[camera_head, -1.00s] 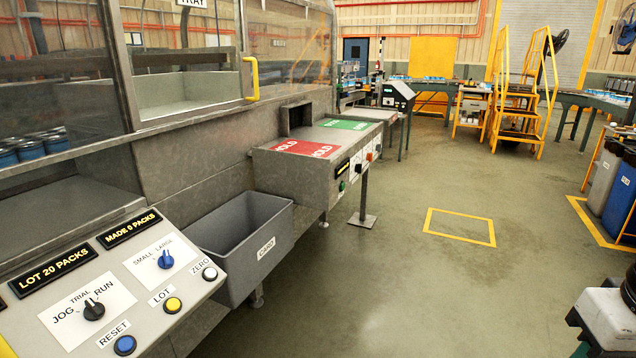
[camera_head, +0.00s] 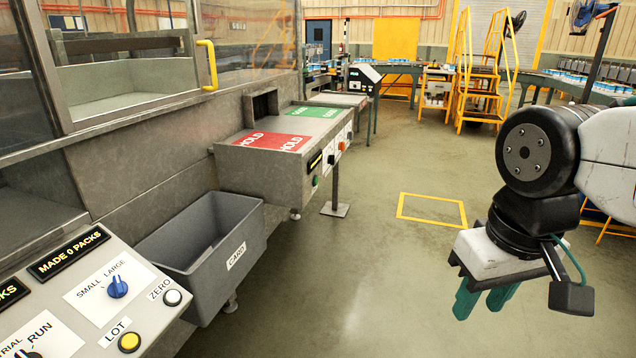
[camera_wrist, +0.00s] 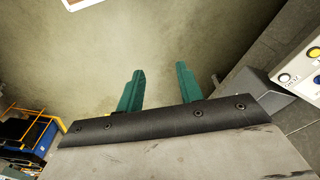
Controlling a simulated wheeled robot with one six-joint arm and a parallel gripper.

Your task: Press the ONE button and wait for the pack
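No button in view carries a readable ONE label. A small button panel (camera_head: 330,160) on the front of the unit with the red HOLD plate (camera_head: 268,141) has a green button (camera_head: 315,181), an orange button (camera_head: 341,146) and dark controls; their labels are too small to read. The near console (camera_head: 92,286) has a yellow LOT button (camera_head: 129,342), a white ZERO button (camera_head: 172,298) and a blue SMALL/LARGE knob (camera_head: 117,286). My gripper (camera_head: 483,303) hangs over the floor at right, apart from both panels. Its teal fingers stand apart and empty, also in the wrist view (camera_wrist: 160,75).
A grey CARD bin (camera_head: 205,250) stands between the console and the HOLD unit. A yellow floor square (camera_head: 432,210) and open floor lie ahead. Yellow steps (camera_head: 487,75) and conveyors stand at the back. The display reads MADE 0 PACKS (camera_head: 69,254).

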